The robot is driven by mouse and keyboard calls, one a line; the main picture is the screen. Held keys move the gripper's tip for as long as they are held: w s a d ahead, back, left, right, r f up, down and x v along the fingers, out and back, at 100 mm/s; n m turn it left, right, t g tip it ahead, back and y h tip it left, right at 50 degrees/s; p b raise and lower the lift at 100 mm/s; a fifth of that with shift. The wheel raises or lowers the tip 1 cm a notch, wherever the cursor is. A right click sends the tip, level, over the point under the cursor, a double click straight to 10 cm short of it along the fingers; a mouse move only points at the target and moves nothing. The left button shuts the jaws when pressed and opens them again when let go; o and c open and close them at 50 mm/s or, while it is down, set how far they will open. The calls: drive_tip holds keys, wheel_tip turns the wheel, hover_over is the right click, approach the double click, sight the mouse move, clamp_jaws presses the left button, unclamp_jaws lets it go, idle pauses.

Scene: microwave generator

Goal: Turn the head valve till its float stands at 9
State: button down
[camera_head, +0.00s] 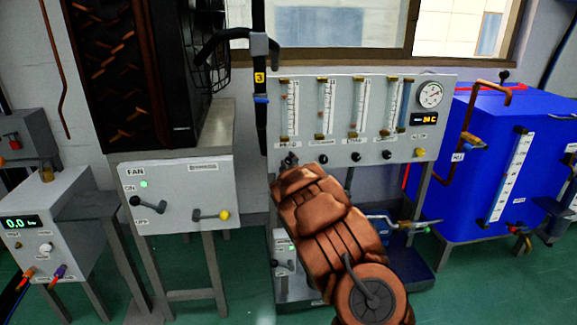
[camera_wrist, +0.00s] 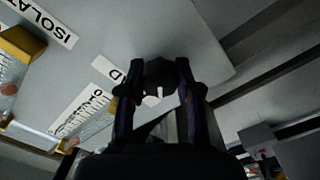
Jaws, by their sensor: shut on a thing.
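A grey panel (camera_head: 350,95) carries several upright float tubes with a row of black knobs below. My gripper (camera_head: 288,162) reaches the lower left of the panel, at the knob below the leftmost tube (camera_head: 289,108). In the wrist view my gripper (camera_wrist: 158,88) is shut on a black knob (camera_wrist: 158,72) with a white mark, one finger on each side. A label beside it shows only a letter like D (camera_wrist: 108,68), so I cannot confirm that this is the head valve. The leftmost tube's float is too small to read against its scale.
Other black knobs (camera_head: 355,157) sit to the right on the panel, near a round gauge (camera_head: 430,94) and a yellow button (camera_head: 420,152). A blue tank (camera_head: 490,130) stands at the right. A fan box (camera_head: 180,195) with levers stands at the left. Green floor shows between.

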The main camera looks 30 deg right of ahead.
drive_tip(key=shift+a+r+n, duration=0.1)
drive_tip(key=shift+n, duration=0.2)
idle(0.4)
drive_tip(key=c, duration=0.8)
unclamp_jaws()
drive_tip(key=shift+s, duration=0.1)
drive_tip(key=shift+v, duration=5.8)
